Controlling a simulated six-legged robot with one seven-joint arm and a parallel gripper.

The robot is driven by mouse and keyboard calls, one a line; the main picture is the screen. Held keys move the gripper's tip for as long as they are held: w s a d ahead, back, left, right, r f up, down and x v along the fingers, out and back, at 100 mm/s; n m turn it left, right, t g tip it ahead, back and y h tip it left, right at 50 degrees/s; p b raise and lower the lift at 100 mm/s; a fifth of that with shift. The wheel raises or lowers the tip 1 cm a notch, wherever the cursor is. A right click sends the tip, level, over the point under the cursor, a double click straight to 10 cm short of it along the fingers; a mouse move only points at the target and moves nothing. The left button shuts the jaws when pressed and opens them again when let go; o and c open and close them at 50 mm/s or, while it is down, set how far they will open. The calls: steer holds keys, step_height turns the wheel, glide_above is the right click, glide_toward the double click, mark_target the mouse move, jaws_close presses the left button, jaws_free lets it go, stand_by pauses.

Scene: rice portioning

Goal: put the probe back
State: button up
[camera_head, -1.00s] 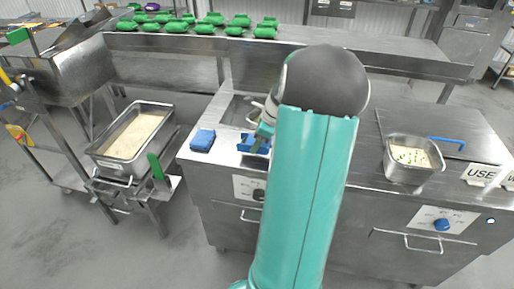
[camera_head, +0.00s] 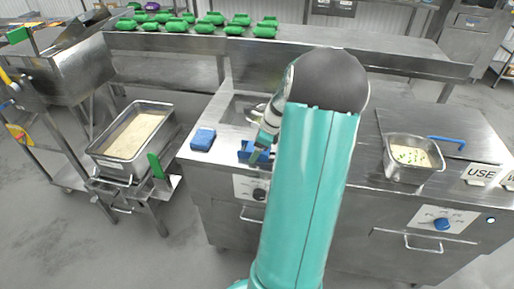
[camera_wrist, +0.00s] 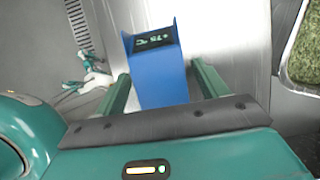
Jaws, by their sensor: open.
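A blue box-shaped unit with a small dark display reading digits (camera_wrist: 158,75), which I take to be the probe or its body, is between the two fingers in the wrist view. In the head view the blue unit (camera_head: 246,153) is at the front edge of the steel counter, partly covered by a finger. My gripper (camera_wrist: 162,88) is open around it, with a gap visible on both sides of the unit. A thin probe tip cannot be made out. A second blue block (camera_head: 203,139) lies on the counter to the left of my gripper (camera_head: 259,152).
A steel pan (camera_head: 388,168) of rice with green bits stands on the counter at right, near a blue handle (camera_head: 446,140). A larger rice pan (camera_head: 101,164) is on a cart at left. Several green packs (camera_head: 204,29) line the back shelf.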

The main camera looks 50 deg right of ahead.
mark_target(270, 152)
steer(key=v, duration=1.2)
steer(key=shift+r, duration=0.2)
steer(key=w+a+r+n+h, duration=0.1)
steer(key=w+a+r+n, duration=0.1)
steer(key=a+n, duration=0.35)
steer(key=w+a+r+n, duration=0.2)
steer(key=a+r+n, duration=0.1)
steer(key=a, duration=0.6)
steer(key=w+a+r+n+h, duration=0.1)
steer(key=w+a+r+n, duration=0.1)
steer(key=a+n, duration=0.45)
steer(key=s+a+n, duration=0.4)
steer(key=a+n, duration=0.4)
steer(key=a, duration=0.3)
steer(key=s+a+n+t, duration=0.1)
steer(key=s+a+n, duration=0.3)
steer(key=a+n, duration=0.4)
steer(key=a+r, duration=0.1)
steer(key=a, duration=0.2)
steer(key=shift+s+a+t, duration=0.3)
steer(key=c, duration=0.7)
steer(key=shift+d, duration=0.1)
steer(key=shift+c, duration=0.4)
